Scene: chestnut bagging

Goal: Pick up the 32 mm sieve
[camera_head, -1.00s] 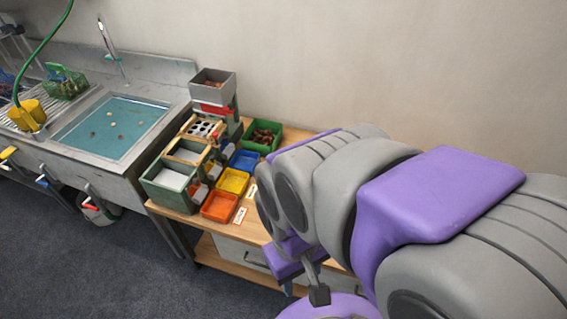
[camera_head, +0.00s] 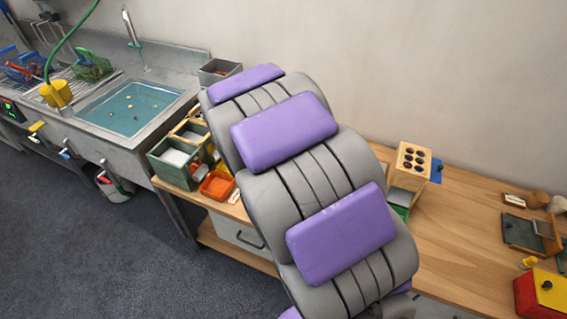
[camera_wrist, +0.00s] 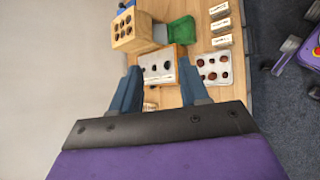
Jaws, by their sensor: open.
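One plate with dark holes (camera_wrist: 156,67) shows between the fingers of my gripper (camera_wrist: 159,68). I cannot read any size marking, so I cannot tell which is the 32 mm sieve. My gripper is open with nothing visibly held. In the head view my arm hides the gripper and both plates.
A wooden block with holes (camera_head: 412,163) stands on the bench; it also shows in the wrist view (camera_wrist: 131,29). A green object (camera_wrist: 181,31) and several white labels (camera_wrist: 220,27) lie near the plates. A red and yellow box (camera_head: 541,295) and a sink (camera_head: 130,108) flank the arm.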

